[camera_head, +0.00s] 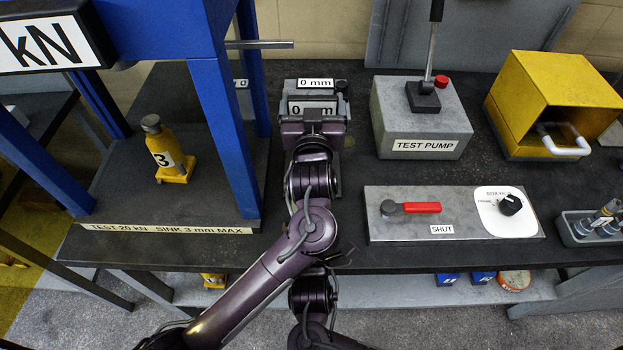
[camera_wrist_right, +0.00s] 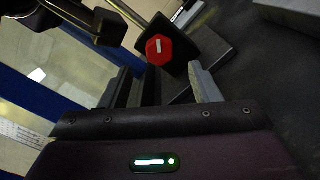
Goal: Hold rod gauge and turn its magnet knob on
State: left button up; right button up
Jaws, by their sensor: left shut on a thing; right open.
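A grey unit with "0 mm" readouts, which looks like the rod gauge (camera_head: 315,84), is at the back of the bench beside the blue frame. My left gripper (camera_head: 313,121) is shut at its near side; its fingers and exact grip are hidden by the wrist. In the right wrist view, a red six-sided knob (camera_wrist_right: 158,50) with a white mark sits on a dark block, with a rod passing behind it. My right gripper (camera_wrist_right: 160,72) is open, its fingers on either side below the knob, apparently not touching it. I cannot make out the right gripper in the head view.
The blue press frame (camera_head: 213,110) stands close on the left, with a yellow jack (camera_head: 165,150) inside. The test pump (camera_head: 420,125) stands to the right. A valve panel (camera_head: 450,217) lies in front of it, and a yellow box (camera_head: 540,100) stands at far right.

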jog(key=w, duration=0.6)
jog(key=shift+w, duration=0.4)
jog(key=c, duration=1)
jog(key=shift+m, duration=0.8)
jog(key=o, duration=1)
jog(key=shift+s, duration=0.1)
